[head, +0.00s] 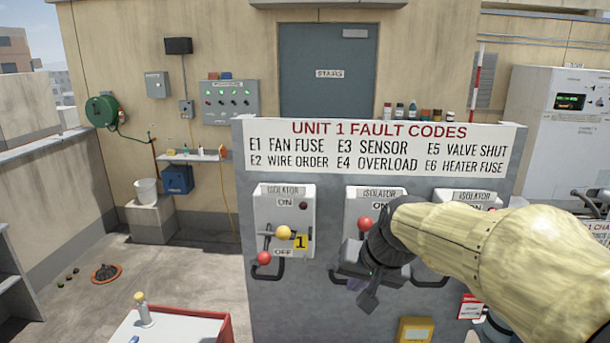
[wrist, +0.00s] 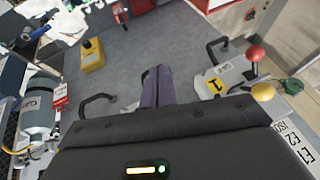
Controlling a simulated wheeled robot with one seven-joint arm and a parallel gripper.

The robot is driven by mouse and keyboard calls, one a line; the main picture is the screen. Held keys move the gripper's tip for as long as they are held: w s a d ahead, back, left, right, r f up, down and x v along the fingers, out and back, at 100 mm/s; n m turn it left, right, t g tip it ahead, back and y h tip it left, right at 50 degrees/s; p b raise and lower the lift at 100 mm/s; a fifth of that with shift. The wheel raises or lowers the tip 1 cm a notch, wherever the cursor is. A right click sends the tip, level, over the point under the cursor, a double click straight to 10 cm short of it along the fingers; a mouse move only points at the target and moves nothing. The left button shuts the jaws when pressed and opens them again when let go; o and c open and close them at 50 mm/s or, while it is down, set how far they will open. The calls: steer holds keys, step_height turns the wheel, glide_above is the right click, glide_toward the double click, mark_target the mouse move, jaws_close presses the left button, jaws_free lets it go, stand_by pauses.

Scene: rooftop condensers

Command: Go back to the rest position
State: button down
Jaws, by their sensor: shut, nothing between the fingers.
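My gripper (head: 367,297) is in front of the grey panel (head: 300,313), just below and in front of the middle isolator (head: 363,208). Its fingers are shut with nothing between them and point down and toward the panel. In the wrist view the dark purple fingers (wrist: 153,86) stand together against the grey panel face. My arm reaches in from the right and hides part of the middle and right isolators. I cannot tell from these views whether the gripper touches the panel.
The left isolator (head: 270,205) has red and yellow knobs and a yellow tag 1. A yellow box (head: 414,329) is low on the panel. A red-rimmed tray table (head: 228,330) stands at front left. Floor (head: 200,265) at left is mostly clear.

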steer(key=s+d+f+n+g+h, duration=0.1)
steer(key=s+d+f, duration=0.1)
steer(key=s+f, duration=0.3)
steer(key=s+d+f+n+g+h+b, duration=0.1)
steer(key=s+f, duration=0.5)
steer(key=f, duration=0.8)
steer(key=shift+s+d+g, duration=0.25)
steer(key=shift+d+g, duration=0.05)
steer(key=shift+d, duration=0.5)
